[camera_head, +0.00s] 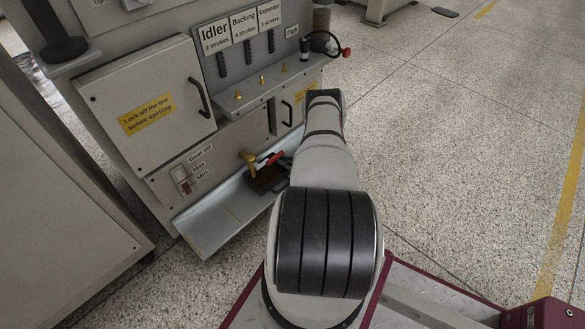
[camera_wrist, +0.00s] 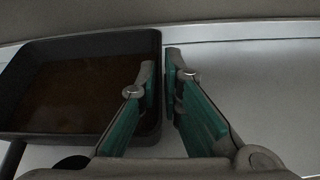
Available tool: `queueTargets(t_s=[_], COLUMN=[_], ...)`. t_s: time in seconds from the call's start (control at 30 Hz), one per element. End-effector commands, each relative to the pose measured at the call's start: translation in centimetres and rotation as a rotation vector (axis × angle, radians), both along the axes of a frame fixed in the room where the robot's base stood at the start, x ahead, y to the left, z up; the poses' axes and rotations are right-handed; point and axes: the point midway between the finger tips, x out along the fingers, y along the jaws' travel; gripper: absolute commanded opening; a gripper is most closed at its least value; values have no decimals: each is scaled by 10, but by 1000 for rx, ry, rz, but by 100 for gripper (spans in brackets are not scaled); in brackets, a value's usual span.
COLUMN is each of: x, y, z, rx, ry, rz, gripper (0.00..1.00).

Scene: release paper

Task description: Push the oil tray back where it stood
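The oil tray (camera_wrist: 75,45) is a dark, shallow box with brown liquid in it, at the left of the wrist view. In the head view the tray (camera_head: 266,184) shows as a small dark shape on the pale ledge, partly hidden by my arm. My gripper (camera_wrist: 160,75) has its green-padded fingers close together at the tray's right wall. One finger is on the inner side of the wall and the other on the outer side, with the wall between the tips. In the head view my gripper is hidden behind my arm.
The pale metal ledge (camera_head: 205,222) runs along the foot of the machine; its surface right of the tray (camera_wrist: 265,85) is bare. A cabinet door (camera_head: 150,105) is shut above.

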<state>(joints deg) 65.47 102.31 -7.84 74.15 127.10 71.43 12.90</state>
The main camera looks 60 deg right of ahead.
Motion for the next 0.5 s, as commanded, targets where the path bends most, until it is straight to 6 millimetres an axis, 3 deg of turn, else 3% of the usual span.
queueTargets(t_s=[0.2, 0.5], x=[19, 23], y=[-5, -6], z=[-9, -10], rx=[-1, 0], ry=[0, 0], rz=[0, 0], gripper=[7, 7])
